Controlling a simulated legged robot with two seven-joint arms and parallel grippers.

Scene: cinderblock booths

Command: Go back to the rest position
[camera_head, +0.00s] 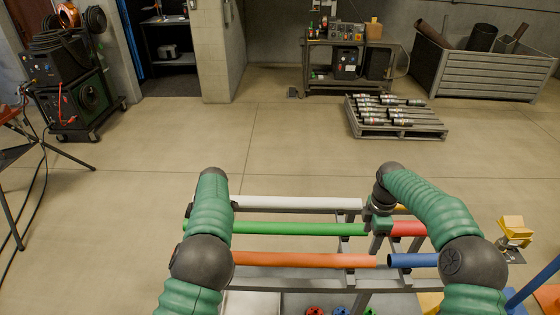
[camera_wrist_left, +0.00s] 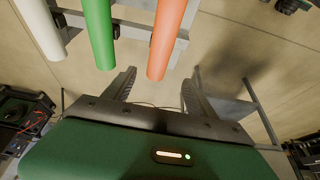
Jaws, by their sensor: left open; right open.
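My left gripper shows in the left wrist view (camera_wrist_left: 158,95), with its two dark fingers apart and nothing between them. The ends of a white pipe, a green pipe and an orange pipe show beyond the fingers, apart from them. In the head view my left arm covers the left part of the rack, and its gripper is hidden. My right gripper (camera_head: 380,225) is by the rack, near the gap between the green and red pipes. Its fingers are too small and covered to make out, and no held object shows.
The rack carries a white pipe (camera_head: 300,203), a green pipe (camera_head: 290,229), an orange pipe (camera_head: 305,260), a red pipe (camera_head: 408,229) and a blue pipe (camera_head: 412,261). A pallet (camera_head: 410,131) and a workbench (camera_head: 350,42) stand farther back. Open floor lies between.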

